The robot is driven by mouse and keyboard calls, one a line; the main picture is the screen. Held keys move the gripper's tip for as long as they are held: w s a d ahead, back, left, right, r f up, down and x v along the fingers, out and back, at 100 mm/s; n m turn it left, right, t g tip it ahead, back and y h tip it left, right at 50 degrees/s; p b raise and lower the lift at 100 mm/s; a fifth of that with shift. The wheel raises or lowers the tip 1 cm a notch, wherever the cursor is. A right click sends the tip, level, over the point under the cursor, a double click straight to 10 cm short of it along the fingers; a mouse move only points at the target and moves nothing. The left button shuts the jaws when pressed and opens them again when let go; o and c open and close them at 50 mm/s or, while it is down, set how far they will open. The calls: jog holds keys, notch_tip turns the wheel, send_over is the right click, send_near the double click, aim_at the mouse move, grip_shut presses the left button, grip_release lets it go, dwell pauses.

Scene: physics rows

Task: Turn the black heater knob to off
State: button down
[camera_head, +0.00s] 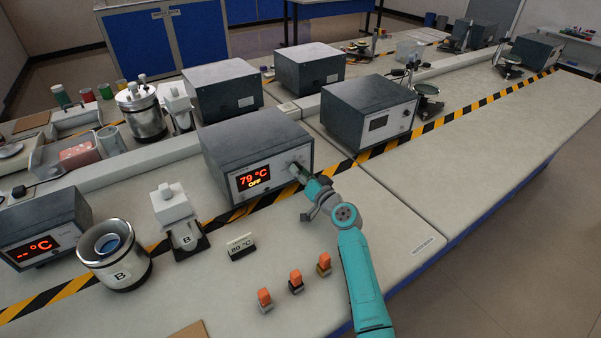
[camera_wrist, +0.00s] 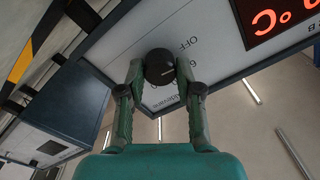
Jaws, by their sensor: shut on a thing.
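The heater (camera_head: 257,150) is a dark grey box with a light front panel. My gripper (camera_head: 299,172) is at the right side of this panel and hides most of the knob in the head view. In the wrist view, the round black knob (camera_wrist: 159,66) sits between the two fingertips of my gripper (camera_wrist: 159,78), which are shut on it from both sides. The panel's OFF mark (camera_wrist: 182,44) shows near the knob. Which mark the knob points at is hard to tell.
A second dark box (camera_head: 368,110) stands right of the heater. A white block labelled B (camera_head: 174,206) and a metal pot labelled B (camera_head: 118,262) stand to the left.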

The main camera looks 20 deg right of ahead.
jog(key=shift+f, duration=0.15)
jog(key=c, duration=0.8)
grip_release()
jog(key=shift+o, duration=0.2)
jog(key=shift+s, duration=0.1)
jog(key=v, duration=1.1)
jog(key=shift+s+d, duration=0.2)
jog(key=shift+s, duration=0.2)
